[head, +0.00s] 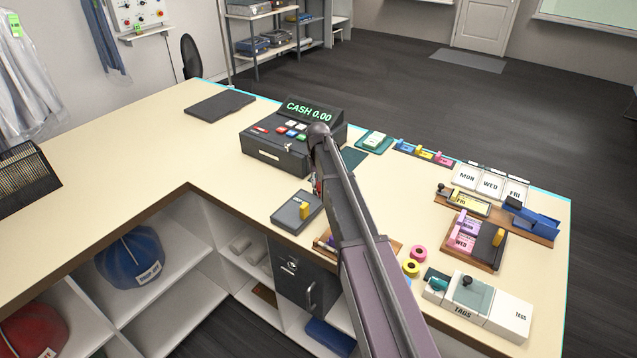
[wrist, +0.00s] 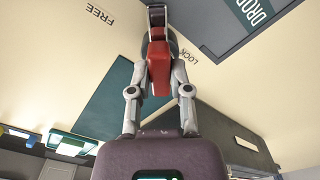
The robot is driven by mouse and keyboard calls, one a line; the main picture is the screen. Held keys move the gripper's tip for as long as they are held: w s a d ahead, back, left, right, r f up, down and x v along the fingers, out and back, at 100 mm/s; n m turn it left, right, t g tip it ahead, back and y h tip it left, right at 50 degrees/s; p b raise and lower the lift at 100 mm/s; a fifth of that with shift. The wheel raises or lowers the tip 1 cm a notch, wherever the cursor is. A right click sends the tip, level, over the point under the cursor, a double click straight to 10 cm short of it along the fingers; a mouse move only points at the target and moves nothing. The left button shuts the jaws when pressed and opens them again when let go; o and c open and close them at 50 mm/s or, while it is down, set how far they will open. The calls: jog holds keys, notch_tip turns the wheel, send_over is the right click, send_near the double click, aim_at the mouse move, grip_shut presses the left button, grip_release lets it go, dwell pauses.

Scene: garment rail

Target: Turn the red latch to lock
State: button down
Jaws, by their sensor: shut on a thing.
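The red latch (wrist: 159,66) is in the middle of the wrist view, between the two grey fingers of my gripper (wrist: 159,52). The fingers are shut on it. The printed word FREE (wrist: 100,15) is to its left and the word LOCK (wrist: 190,53) is close to its right. In the head view my arm covers most of the gripper and latch, just in front of the cash register (head: 290,140).
A dark plate marked DROP (wrist: 245,25) lies beside LOCK. A dark green panel (wrist: 110,100) is at the left of the wrist view. In the head view a grey box with a yellow tab (head: 297,212) and a tags box (head: 478,305) stand near my arm. The left counter is mostly clear.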

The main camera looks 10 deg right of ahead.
jog(key=m, duration=0.4)
jog(key=shift+m, duration=2.2)
jog(key=c, duration=0.6)
grip_release()
jog(key=shift+o, duration=0.2)
